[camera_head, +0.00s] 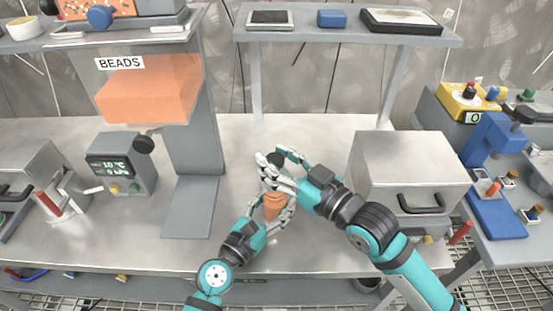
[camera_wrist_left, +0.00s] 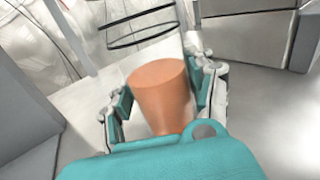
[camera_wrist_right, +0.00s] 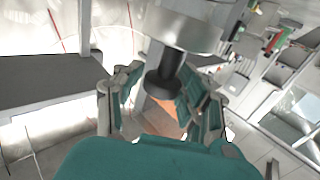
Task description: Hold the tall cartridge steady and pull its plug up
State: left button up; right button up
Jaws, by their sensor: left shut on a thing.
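The tall cartridge is orange (camera_head: 273,206) and stands upright near the front middle of the bench. My left gripper (camera_head: 271,208) is shut on its side; the left wrist view shows the orange body (camera_wrist_left: 163,95) between the finger pads (camera_wrist_left: 160,100). My right gripper (camera_head: 279,168) is just above the cartridge, with its fingers apart. A black plug with a round flange (camera_wrist_right: 162,88) is between those fingers (camera_wrist_right: 158,98) in the right wrist view, with a visible gap on its left. Fingers hide much of the cartridge top in the head view.
A grey box with a handle (camera_head: 410,170) stands close right of my right arm. The grey stand under the BEADS bin (camera_head: 150,95) is to the left, beside a small display unit (camera_head: 122,162). A raised shelf (camera_head: 345,36) is behind. The bench behind the grippers is clear.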

jog(key=shift+o, duration=1.2)
jog(key=v, duration=1.2)
jog(key=shift+o, duration=0.2)
jog(key=shift+w+a+r, duration=0.1)
jog(key=shift+w, duration=0.05)
